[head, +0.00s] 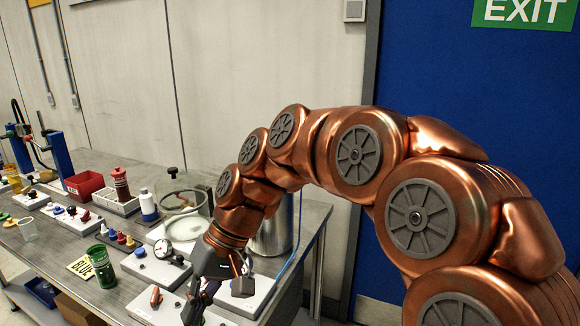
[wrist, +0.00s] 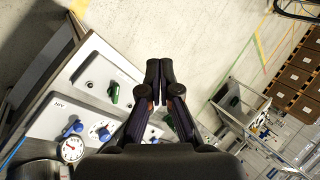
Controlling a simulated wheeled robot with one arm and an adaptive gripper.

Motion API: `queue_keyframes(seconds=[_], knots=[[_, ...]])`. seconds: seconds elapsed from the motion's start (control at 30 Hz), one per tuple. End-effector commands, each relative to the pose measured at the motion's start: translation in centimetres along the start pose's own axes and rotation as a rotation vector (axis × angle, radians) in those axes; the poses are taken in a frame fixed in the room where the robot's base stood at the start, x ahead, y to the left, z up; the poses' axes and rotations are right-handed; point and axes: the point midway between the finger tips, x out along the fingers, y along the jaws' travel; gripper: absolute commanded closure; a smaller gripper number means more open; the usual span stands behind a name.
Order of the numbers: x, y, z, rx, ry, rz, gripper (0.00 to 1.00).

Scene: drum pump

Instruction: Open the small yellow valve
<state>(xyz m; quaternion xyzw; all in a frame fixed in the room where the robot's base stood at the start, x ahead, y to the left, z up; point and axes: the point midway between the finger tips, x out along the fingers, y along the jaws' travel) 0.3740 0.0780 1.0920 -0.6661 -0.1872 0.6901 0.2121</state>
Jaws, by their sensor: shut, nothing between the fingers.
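I cannot pick out a small yellow valve with certainty in either view. My gripper (head: 197,300) is low over the near end of the bench, beside a pale box with a copper-coloured knob (head: 155,296). In the wrist view my gripper (wrist: 160,66) has its fingertips together with nothing between them. A grey panel (wrist: 95,75) there carries a green handle (wrist: 113,92); blue knobs (wrist: 74,128) and a round gauge (wrist: 71,149) sit nearby. My fingers hide part of this area.
A metal drum (head: 272,236) stands behind my gripper. A dial gauge (head: 163,248), a green cup (head: 101,268) and a BLUE sign (head: 82,267) are left of it. A red bin (head: 84,185) stands farther back. The wrist view shows open floor (wrist: 205,40) beyond the fingertips.

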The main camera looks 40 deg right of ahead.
Motion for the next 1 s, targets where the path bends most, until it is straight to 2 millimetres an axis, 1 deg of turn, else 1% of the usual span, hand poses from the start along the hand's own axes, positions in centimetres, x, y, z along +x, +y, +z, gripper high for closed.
queue_keyframes(seconds=[0.03, 0.13, 0.23, 0.37, 0.4, 0.47, 0.5, 0.57, 0.6, 0.67, 0.7, 0.77, 0.8, 0.83, 0.87, 0.9, 1.0], knots=[[-1.1, -0.3, -2.2, 0.007, 0.026, -0.06, 1.0], [-3.5, -0.8, -6.0, 0.017, 0.076, -0.173, 1.0], [-6.4, -0.5, -9.7, 0.027, 0.135, -0.28, 1.0], [-10.6, 1.3, -14.2, 0.044, 0.232, -0.408, 1.0], [-12.0, 2.1, -15.5, 0.05, 0.263, -0.445, 1.0], [-14.0, 3.7, -17.3, 0.059, 0.312, -0.495, 1.0], [-15.4, 4.9, -18.3, 0.063, 0.347, -0.528, 1.0], [-17.5, 7.0, -19.9, 0.072, 0.404, -0.569, 1.0], [-18.9, 8.5, -20.7, 0.079, 0.443, -0.596, 1.0], [-21.0, 11.0, -21.8, 0.087, 0.505, -0.628, 1.0], [-22.3, 12.8, -22.4, 0.093, 0.545, -0.648, 1.0], [-24.3, 15.6, -23.0, 0.101, 0.609, -0.671, 1.0], [-25.5, 17.6, -23.3, 0.107, 0.65, -0.685, 1.0], [-26.5, 19.1, -23.4, 0.109, 0.686, -0.691, 1.0], [-27.4, 20.5, -23.4, 0.113, 0.718, -0.695, 1.0], [-28.4, 22.5, -23.4, 0.119, 0.758, -0.7, 1.0], [-30.6, 26.8, -22.9, 0.126, 0.848, -0.7, 1.0]])
